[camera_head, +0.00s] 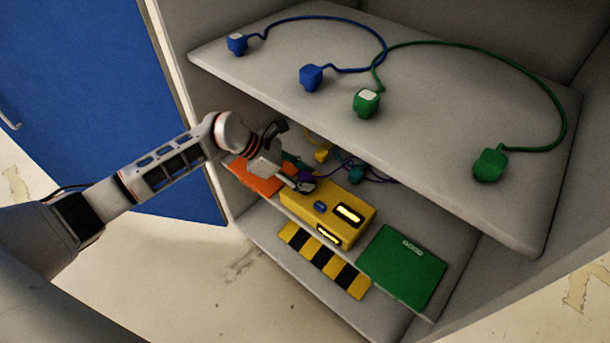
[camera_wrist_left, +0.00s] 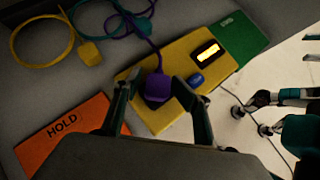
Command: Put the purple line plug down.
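The purple line plug (camera_wrist_left: 157,88) sits over the yellow box (camera_wrist_left: 147,117) in the left wrist view, its purple cord running up the picture. In the head view the plug (camera_head: 306,176) is small and partly hidden by my gripper. My left gripper (camera_wrist_left: 157,80) is open, with one finger on each side of the plug and yellow showing in the gaps. In the head view my left gripper (camera_head: 300,184) is at the left end of the yellow box (camera_head: 318,211). Whether the plug rests on the box is hard to tell.
An orange HOLD pad (camera_wrist_left: 62,137) lies left of the box and a green pad (camera_head: 403,268) right of it. Teal (camera_wrist_left: 133,25) and yellow (camera_wrist_left: 89,53) plugs lie behind. The upper shelf (camera_head: 450,150), holding blue (camera_head: 311,78) and green (camera_head: 366,102) plugs, overhangs this shelf.

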